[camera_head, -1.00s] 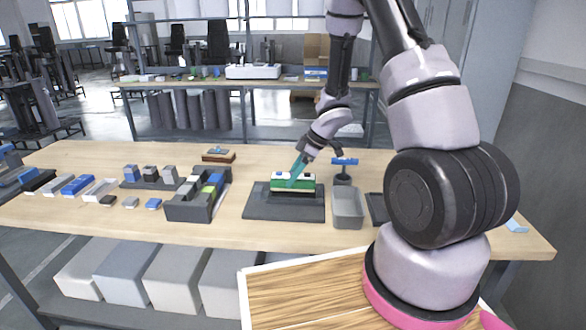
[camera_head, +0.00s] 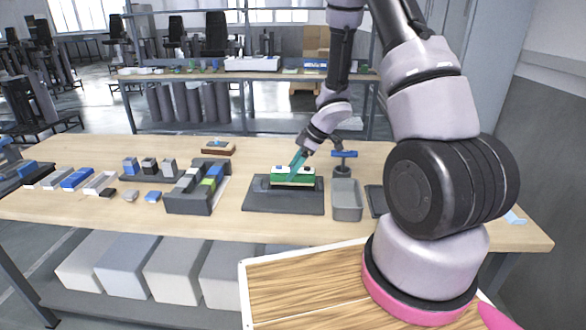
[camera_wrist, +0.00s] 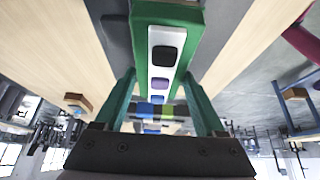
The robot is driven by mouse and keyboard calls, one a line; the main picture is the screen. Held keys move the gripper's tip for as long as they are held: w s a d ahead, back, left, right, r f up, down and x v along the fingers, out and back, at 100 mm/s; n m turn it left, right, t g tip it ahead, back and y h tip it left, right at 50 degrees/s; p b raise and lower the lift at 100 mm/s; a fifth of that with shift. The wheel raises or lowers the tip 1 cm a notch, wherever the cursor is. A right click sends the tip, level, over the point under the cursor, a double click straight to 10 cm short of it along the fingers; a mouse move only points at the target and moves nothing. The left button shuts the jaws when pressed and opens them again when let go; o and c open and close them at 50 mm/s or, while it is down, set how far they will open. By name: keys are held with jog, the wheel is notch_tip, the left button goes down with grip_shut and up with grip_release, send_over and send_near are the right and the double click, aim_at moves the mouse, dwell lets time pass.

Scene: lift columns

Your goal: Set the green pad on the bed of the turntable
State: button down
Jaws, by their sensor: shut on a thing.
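The pad's underside is hidden.
A grey open bin (camera_head: 347,207) and a dark stand with a blue bar (camera_head: 344,154) are right of the slab. A dark holder with coloured blocks (camera_head: 190,207) is to its left. Several small blocks lie farther left. Bench room is clear behind the slab.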

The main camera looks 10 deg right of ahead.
jog(key=shift+f, duration=0.95)
dwell(1.2)
grip_release()
dwell(0.4)
jog(key=shift+r, duration=3.5)
